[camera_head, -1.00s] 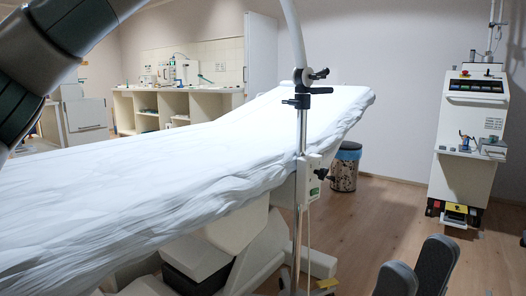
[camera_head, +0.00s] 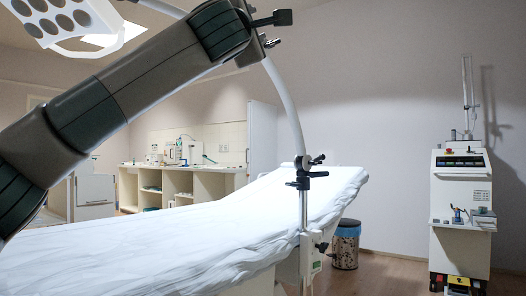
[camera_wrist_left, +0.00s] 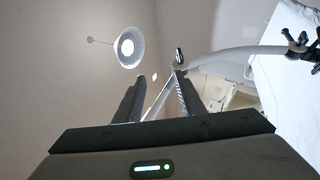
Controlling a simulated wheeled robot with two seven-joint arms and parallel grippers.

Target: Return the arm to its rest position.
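My left arm crosses the head view from the lower left up to the top middle. Its gripper (camera_head: 275,30) is beside the upper end of a white curved arm (camera_head: 287,105). In the left wrist view the gripper's fingers (camera_wrist_left: 158,77) stand apart. The curved arm (camera_wrist_left: 240,50) runs from near the right fingertip toward the right edge, and a thin pale bar shows between the fingers. I cannot tell whether the fingers touch either one. The curved arm rises from a black clamp (camera_head: 305,175) on a pole beside the couch (camera_head: 150,246). My right gripper is out of view.
A multi-bulb lamp head (camera_head: 62,15) hangs at top left. A white machine (camera_head: 460,205) stands at right and a bin (camera_head: 345,246) behind the couch. Shelving (camera_head: 180,185) lines the back wall. A round lamp (camera_wrist_left: 128,47) shows in the left wrist view.

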